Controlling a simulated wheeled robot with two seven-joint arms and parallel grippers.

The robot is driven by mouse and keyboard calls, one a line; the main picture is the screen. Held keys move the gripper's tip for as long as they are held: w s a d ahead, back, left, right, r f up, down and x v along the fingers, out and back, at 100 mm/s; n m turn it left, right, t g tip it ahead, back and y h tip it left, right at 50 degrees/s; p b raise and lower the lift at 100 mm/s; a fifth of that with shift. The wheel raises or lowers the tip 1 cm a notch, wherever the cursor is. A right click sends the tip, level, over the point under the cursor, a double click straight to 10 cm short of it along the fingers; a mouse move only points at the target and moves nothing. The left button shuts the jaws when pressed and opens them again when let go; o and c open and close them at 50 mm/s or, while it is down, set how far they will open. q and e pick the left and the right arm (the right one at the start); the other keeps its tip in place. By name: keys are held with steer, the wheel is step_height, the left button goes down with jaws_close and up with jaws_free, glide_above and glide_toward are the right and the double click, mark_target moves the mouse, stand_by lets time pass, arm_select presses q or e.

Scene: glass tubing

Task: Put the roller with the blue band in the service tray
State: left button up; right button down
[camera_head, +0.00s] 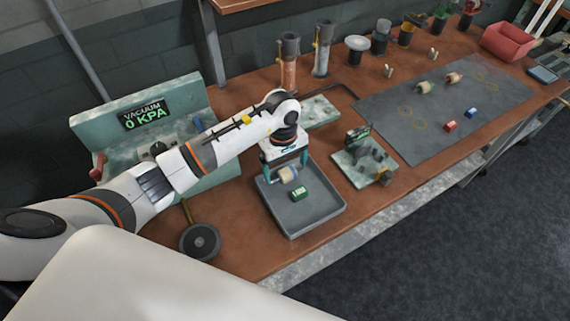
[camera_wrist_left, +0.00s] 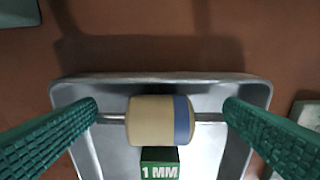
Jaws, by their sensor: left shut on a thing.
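The cream roller with the blue band (camera_wrist_left: 181,120) is between the green fingers of my left gripper (camera_wrist_left: 161,116), which is shut on the ends of its metal axle. In the head view the roller (camera_head: 286,175) hangs under my left gripper (camera_head: 285,170), over the back part of the grey service tray (camera_head: 316,220). The tray's far rim (camera_wrist_left: 160,78) and floor show behind the roller in the left wrist view. Whether the roller touches the tray floor I cannot tell. My right gripper is not in view.
A green block marked 1 MM (camera_head: 299,193) lies in the tray, close to the roller. A gauge stand (camera_head: 362,160) is right of the tray, a round dark disc (camera_head: 200,242) left. Two other rollers (camera_head: 423,87) lie on the grey mat (camera_head: 385,110).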

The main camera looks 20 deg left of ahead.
arm_select(q)
steer(key=o, duration=0.7)
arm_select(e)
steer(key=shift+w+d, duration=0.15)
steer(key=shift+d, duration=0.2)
arm_select(q)
steer(key=shift+r, duration=0.1)
step_height(320, 180, up, 12)
steer(key=b, duration=0.3)
steer(key=shift+w+a, duration=0.3)
steer(key=shift+a, duration=0.05)
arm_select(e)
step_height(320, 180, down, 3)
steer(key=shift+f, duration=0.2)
arm_select(q)
steer(key=shift+r, duration=0.1)
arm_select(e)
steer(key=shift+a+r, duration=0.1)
